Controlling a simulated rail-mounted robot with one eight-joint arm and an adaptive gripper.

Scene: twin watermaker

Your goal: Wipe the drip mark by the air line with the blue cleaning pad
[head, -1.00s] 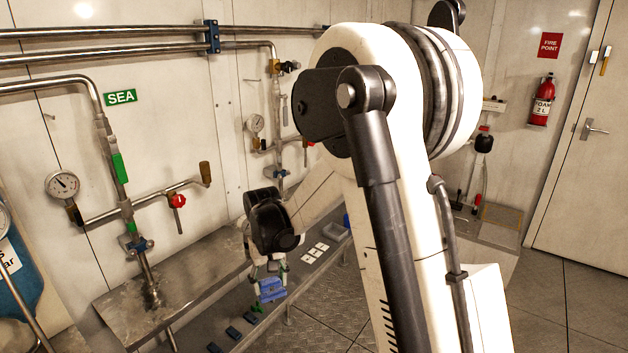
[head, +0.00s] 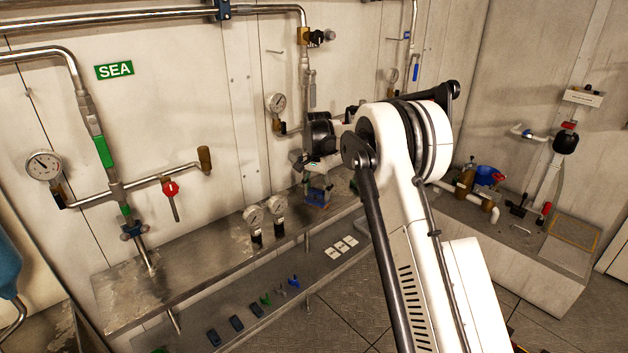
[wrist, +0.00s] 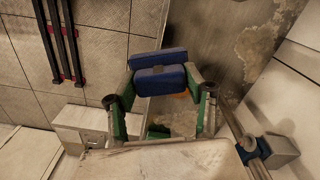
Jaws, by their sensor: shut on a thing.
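My gripper (head: 319,180) is shut on the blue cleaning pad (head: 316,198), just above the right part of the upper steel bench (head: 210,268), near the wall pipework. In the wrist view the blue pad (wrist: 160,82) sits across the green fingertips of my gripper (wrist: 162,92). A stained metal surface (wrist: 235,40) lies behind the pad there, and a small orange-brown spot (wrist: 184,94) shows just beneath it. I cannot tell whether this is the drip mark, or whether the pad touches the surface. The arm and pad hide part of the bench.
Two gauges (head: 264,222) stand on the bench left of my gripper. A vertical pipe and gauge (head: 276,104) are close behind. The lower shelf (head: 322,262) holds white cards (head: 341,248) and small dark blocks (head: 236,323). A pipe with a blue clamp (wrist: 253,150) is near the gripper.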

